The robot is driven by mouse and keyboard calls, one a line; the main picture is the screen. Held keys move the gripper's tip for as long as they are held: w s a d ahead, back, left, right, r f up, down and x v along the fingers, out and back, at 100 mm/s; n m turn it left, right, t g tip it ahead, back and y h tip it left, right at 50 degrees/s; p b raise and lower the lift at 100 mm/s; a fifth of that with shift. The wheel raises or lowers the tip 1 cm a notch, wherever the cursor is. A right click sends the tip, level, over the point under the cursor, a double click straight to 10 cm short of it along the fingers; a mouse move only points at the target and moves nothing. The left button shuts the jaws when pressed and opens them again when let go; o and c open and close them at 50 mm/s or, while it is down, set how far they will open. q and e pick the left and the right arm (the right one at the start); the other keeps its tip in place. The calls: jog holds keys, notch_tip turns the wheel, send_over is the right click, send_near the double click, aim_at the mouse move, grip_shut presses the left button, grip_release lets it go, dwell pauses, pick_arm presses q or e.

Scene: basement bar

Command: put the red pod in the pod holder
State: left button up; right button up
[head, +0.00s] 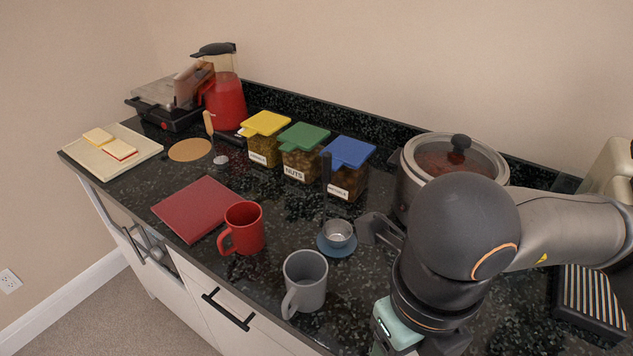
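I cannot make out a red pod in the head view. A small round metal cup (337,233) stands on a blue disc (330,250) at the middle of the counter, with a dark upright handle behind it; it may be the pod holder, but I cannot be sure. My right arm comes in from the right and hides part of the counter. A dark part that looks like my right gripper (379,229) shows just right of the metal cup, apart from it; its fingertips and anything between them are unclear. My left gripper is out of view.
A red mug (242,228) and a grey mug (305,282) stand near the front edge. Lidded boxes, one with a blue lid (348,152), line the back beside a slow cooker (455,157). A red mat (196,207) lies left. A striped black tray (592,300) is at right.

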jog(key=n, duration=0.1)
jog(key=w+n, duration=0.1)
jog(key=n, duration=0.1)
jog(key=shift+w+d+f, duration=0.15)
jog(key=shift+d+f, duration=0.05)
jog(key=w+d+f+n+p, duration=0.1)
jog(key=w+d+n, duration=0.4)
jog(key=n, duration=0.9)
jog(key=w+d+f+n+p, duration=0.1)
jog(key=w+d+f+n, duration=0.3)
jog(key=n, duration=1)
jog(key=shift+w+d+f, duration=0.25)
jog(key=shift+w+d, duration=0.25)
jog(key=shift+w, duration=0.35)
jog(key=shift+r, duration=0.1)
